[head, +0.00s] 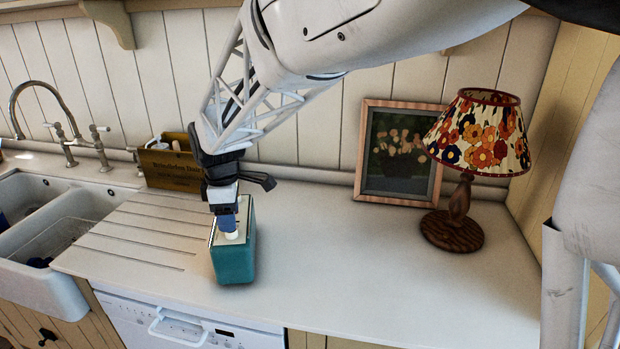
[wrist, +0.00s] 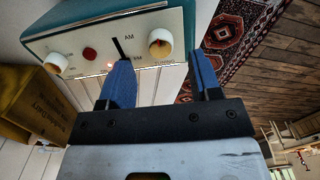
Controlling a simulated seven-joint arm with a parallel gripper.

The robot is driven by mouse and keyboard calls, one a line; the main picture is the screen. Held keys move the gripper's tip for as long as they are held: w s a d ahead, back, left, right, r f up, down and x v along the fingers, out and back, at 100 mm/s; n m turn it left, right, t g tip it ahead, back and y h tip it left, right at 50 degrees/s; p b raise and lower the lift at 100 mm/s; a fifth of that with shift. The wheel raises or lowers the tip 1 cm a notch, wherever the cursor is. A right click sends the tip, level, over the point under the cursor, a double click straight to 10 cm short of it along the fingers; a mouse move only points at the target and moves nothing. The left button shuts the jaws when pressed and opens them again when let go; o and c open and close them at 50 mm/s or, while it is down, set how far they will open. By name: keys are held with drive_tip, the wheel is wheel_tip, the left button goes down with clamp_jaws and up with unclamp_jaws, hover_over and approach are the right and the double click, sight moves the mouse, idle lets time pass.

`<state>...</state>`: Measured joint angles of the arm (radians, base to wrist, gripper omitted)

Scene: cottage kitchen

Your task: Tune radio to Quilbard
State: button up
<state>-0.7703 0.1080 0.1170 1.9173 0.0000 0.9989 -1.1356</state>
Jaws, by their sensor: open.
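The teal radio (head: 235,265) stands on the counter below my gripper (head: 229,232). The small lettering is mostly too blurred to read, and no station name is legible.
A framed picture (head: 400,152) and a lamp with a floral shade (head: 480,135) stand at the right rear. A brown box (head: 168,168) is behind the radio at left. The sink (head: 60,235) lies at far left. The counter (head: 350,275) right of the radio is clear.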

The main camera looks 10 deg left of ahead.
drive_tip(key=shift+f, duration=1.85)
drive_tip(key=shift+c, duration=0.5)
drive_tip(key=c, duration=0.8)
drive_tip(key=shift+c, duration=0.2)
